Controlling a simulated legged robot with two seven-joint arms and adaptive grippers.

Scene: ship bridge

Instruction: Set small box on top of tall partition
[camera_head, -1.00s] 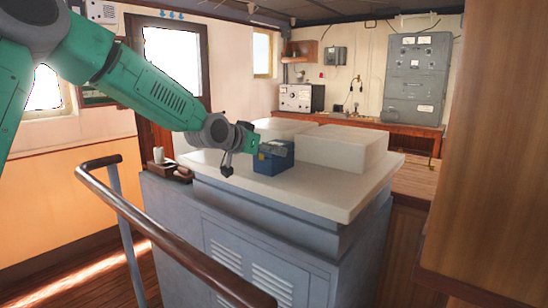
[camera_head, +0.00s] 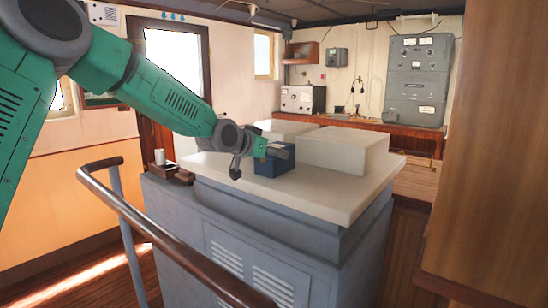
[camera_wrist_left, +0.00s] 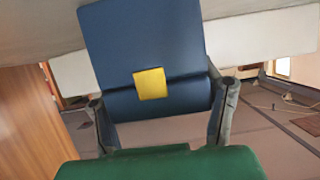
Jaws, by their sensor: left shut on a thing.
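The small box (camera_head: 272,167) is dark blue and shows at the near side of the white cabinet top. In the left wrist view the box (camera_wrist_left: 142,40) fills the space ahead of the fingers, with a yellow patch on it. My left gripper (camera_head: 268,152) reaches in from the left and is shut on the box. The same gripper (camera_wrist_left: 163,118) has a finger on each side of the box. I cannot tell whether the box touches the top. A taller white block (camera_head: 343,150), perhaps the tall partition, stands just right of the box. My right gripper is not in view.
A lower white block (camera_head: 285,131) lies behind the box. The white cabinet top (camera_head: 325,198) is clear at its front right. A brown handrail (camera_head: 165,235) crosses in front of the grey cabinet (camera_head: 235,235). A wooden panel (camera_head: 495,150) closes off the right side.

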